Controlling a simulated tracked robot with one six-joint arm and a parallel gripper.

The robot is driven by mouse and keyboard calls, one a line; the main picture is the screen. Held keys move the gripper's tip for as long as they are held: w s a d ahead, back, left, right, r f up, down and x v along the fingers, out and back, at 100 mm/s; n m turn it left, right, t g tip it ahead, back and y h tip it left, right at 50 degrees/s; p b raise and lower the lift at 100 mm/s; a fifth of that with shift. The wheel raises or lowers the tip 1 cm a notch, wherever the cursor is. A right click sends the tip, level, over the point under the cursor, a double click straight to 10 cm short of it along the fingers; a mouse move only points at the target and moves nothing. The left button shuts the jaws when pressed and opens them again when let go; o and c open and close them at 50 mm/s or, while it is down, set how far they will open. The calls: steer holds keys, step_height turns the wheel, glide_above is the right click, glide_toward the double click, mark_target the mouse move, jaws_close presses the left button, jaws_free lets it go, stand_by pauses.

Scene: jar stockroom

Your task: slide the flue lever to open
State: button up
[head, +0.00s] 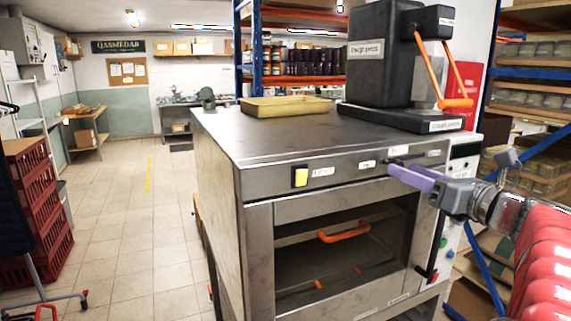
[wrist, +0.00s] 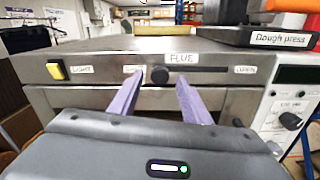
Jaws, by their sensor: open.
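The flue lever is a dark round knob (wrist: 159,75) at the left end of a dark horizontal slot (wrist: 205,69) on the oven's front panel. A "FLUE" label (wrist: 181,58) sits above it. A label that looks like "OPEN" (wrist: 245,70) is past the slot's right end; the left label is partly hidden. My gripper (wrist: 160,84) is open, its purple fingers pointing at the panel, one on each side of the knob in the wrist view. I cannot tell whether they touch it. In the head view my gripper (head: 398,174) is just in front of the panel.
The steel oven (head: 225,170) has a yellow switch (head: 300,177) and a glass door below. A tray (head: 284,107) and a dough press (head: 385,60) stand on top. Red crates (head: 30,200) stand at the left; the tiled floor between is clear.

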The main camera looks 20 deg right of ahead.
steer(key=shift+w, duration=1.15)
jaws_close()
